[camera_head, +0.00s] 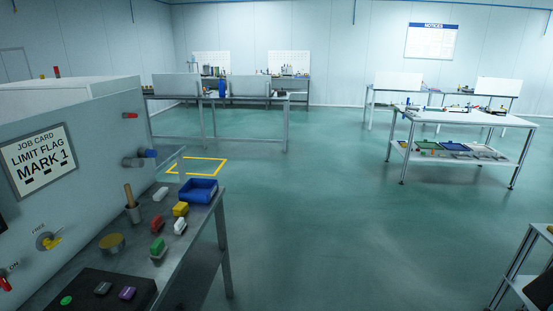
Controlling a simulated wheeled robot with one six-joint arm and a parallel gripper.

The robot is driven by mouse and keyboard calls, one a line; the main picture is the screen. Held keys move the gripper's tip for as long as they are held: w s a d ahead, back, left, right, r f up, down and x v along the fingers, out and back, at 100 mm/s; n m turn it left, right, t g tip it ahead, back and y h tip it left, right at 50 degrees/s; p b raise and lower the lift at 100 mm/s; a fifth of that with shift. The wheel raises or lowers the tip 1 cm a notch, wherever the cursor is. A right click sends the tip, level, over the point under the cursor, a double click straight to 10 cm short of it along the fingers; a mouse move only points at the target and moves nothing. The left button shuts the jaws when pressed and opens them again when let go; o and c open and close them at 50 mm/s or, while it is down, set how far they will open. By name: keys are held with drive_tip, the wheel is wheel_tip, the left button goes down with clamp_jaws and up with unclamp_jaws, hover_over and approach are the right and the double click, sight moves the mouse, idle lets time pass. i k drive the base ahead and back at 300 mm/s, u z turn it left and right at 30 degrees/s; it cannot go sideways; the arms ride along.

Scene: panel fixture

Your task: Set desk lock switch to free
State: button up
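A rotary switch with a yellow handle (48,241) is on the grey panel (90,190) at the left. The word FREE is printed above it and to its left. A small yellow marking shows at its lower right, too small to read. The handle looks tilted, but I cannot tell for certain which position it points to. My gripper is not in view, and nothing of my arm shows near the switch.
A grey bench (190,240) below the panel holds a blue bin (198,190), several coloured blocks and a black button box (100,290). A red-tipped switch (5,284) marked ON is at the left edge. Open green floor (330,220) lies right of the bench.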

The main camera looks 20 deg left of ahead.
sight(50, 244)
drive_tip(key=u, duration=0.55)
drive_tip(key=i, duration=1.05)
drive_tip(key=u, duration=1.4)
drive_tip(key=i, duration=0.5)
drive_tip(key=u, duration=0.3)
